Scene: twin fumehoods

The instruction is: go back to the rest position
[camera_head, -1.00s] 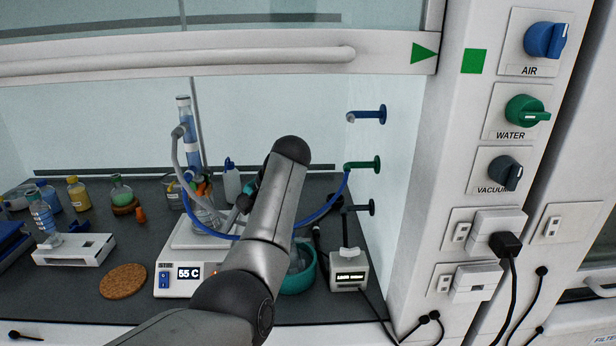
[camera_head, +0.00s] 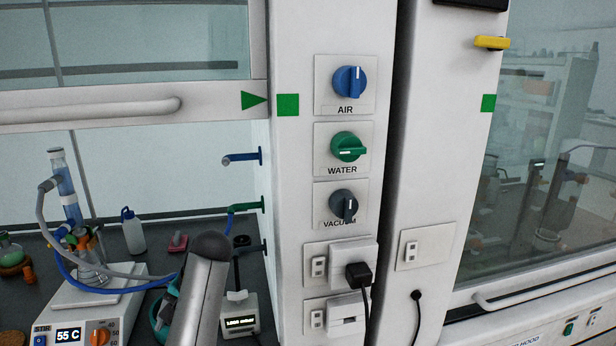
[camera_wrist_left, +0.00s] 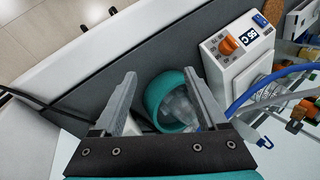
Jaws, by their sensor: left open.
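My left arm (camera_head: 203,295) rises from the bottom of the head view, in front of the left fumehood. Beyond and below the fingers is a teal bowl (camera_wrist_left: 154,98) with clear, glassy contents. I cannot tell the exact gap to it. My right gripper is in neither view.
A hotplate (camera_head: 112,300) reading 55 C carries glassware with blue and grey hoses. A small display device (camera_head: 240,315) stands right of my arm. The hood post (camera_head: 290,200) bears AIR, WATER and VACUUM knobs and sockets. A raised sash (camera_head: 120,112) spans the left hood.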

